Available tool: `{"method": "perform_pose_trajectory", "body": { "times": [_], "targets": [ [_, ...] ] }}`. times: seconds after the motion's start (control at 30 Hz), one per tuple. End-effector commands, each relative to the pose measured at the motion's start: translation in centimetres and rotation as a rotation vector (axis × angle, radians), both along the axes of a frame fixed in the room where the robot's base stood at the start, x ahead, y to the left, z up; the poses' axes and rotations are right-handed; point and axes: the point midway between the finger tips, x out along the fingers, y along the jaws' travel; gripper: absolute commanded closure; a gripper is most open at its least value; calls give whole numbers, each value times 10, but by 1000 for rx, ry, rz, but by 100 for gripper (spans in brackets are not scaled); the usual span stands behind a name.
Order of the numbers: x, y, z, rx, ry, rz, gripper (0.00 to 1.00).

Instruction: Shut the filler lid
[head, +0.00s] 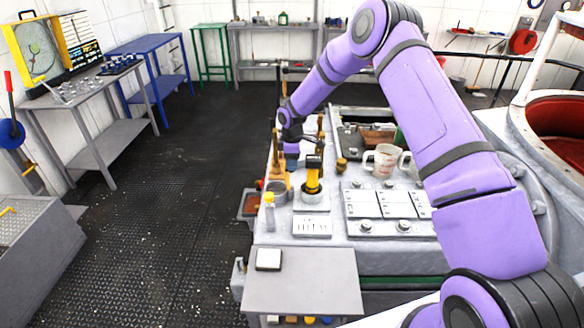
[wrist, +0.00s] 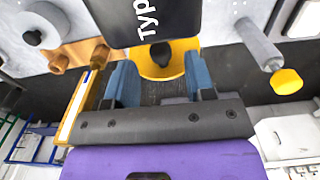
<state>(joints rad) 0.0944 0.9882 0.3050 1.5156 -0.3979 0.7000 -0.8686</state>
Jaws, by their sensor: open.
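The filler is a yellow neck (head: 312,184) on the grey deck, with a black lid (head: 314,162) raised above it. In the wrist view the yellow neck (wrist: 187,60) shows a dark opening, and the black lid (wrist: 150,18) with white lettering stands at its edge, so it looks open. My gripper (wrist: 160,80) is open and empty, its two blue fingers apart on either side of the neck in the picture. In the head view my gripper (head: 291,150) is just left of and behind the lid; its fingertips are hard to make out there. I cannot tell whether it touches anything.
Brass-coloured posts (head: 277,162) stand close to the left of the filler. The grey front shelf (head: 305,285) is mostly clear.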

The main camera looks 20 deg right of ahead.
Motion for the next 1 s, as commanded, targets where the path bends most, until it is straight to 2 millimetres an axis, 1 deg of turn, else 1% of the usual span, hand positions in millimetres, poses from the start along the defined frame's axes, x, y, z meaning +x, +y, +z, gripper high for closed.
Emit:
{"method": "perform_pose_trajectory", "body": {
  "times": [0.03,0.1,0.2,0.33,0.57,0.6,0.77,0.8,0.83,1.0],
  "targets": [
    [0,0,-8,0,1,1,51],
    [0,0,-16,0,0,1,51],
    [0,0,-23,-1,0,1,51],
    [0,0,-28,0,0,1,51],
    [0,0,-29,0,-1,1,51],
    [0,0,-29,0,-1,1,53],
    [0,0,-29,0,-1,1,90],
    [0,0,-29,0,-1,0,99],
    [0,0,-29,0,-1,0,100],
    [0,0,-29,-2,0,1,100]
  ]
}}
